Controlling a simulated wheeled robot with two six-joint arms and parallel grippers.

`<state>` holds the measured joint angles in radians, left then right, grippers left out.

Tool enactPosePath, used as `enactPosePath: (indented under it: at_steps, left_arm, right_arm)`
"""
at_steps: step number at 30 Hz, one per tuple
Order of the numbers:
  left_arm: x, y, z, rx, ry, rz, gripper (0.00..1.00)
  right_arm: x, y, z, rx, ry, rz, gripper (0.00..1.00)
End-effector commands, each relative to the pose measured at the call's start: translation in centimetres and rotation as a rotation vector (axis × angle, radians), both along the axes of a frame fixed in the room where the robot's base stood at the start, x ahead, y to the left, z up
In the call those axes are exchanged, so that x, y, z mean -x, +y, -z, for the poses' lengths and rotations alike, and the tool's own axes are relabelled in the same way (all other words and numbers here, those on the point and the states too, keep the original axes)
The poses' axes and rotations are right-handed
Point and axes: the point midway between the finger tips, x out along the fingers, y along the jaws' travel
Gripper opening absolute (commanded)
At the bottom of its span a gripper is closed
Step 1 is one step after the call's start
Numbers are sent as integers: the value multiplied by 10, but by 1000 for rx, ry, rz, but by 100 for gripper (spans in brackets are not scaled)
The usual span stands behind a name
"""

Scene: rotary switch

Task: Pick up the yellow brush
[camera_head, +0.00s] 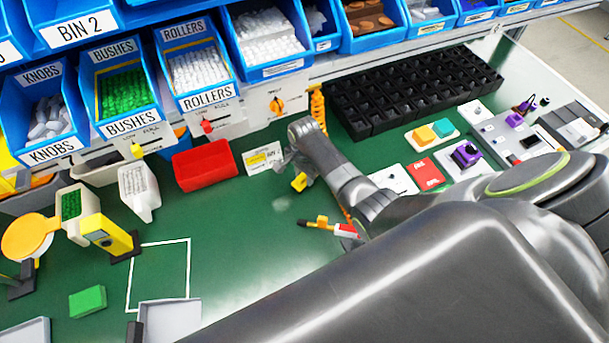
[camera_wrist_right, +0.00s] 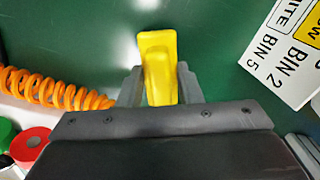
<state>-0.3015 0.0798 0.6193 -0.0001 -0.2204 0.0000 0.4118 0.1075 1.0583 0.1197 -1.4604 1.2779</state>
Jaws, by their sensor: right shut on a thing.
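The yellow brush (camera_head: 299,182) shows as a small yellow piece at the tip of my right gripper (camera_head: 291,168), over the green table. In the right wrist view the brush (camera_wrist_right: 158,60) is a smooth yellow block between the two grey fingers of the right gripper (camera_wrist_right: 159,86), which is shut on it. Its far end sticks out past the fingertips. The part behind the fingers is hidden, and I cannot tell whether it touches the table. My left gripper is not in view.
A white card with a yellow band (camera_head: 262,158) lies just behind the gripper. A red bin (camera_head: 204,165) stands to its left. An orange coiled cord (camera_wrist_right: 55,90) runs close by. A red-and-yellow tool (camera_head: 330,228) lies in front.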

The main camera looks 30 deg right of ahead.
Motion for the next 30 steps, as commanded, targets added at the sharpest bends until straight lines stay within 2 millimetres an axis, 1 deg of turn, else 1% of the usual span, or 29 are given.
enactPosePath:
  at_steps: [5,10,17,24,27,30]
  left_arm:
    - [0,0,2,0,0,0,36]
    - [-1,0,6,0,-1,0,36]
    - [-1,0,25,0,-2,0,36]
    - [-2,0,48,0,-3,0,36]
    - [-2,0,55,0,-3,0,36]
    - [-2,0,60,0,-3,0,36]
  right_arm:
    - [0,0,-12,0,-2,0,5]
    - [0,0,-29,0,-3,1,5]
    - [-4,55,-26,-7,-2,-3,5]
    - [-7,123,-26,-6,-2,-3,5]
    - [-9,144,-26,-3,-1,-3,5]
    - [-9,161,-27,-2,0,-1,5]
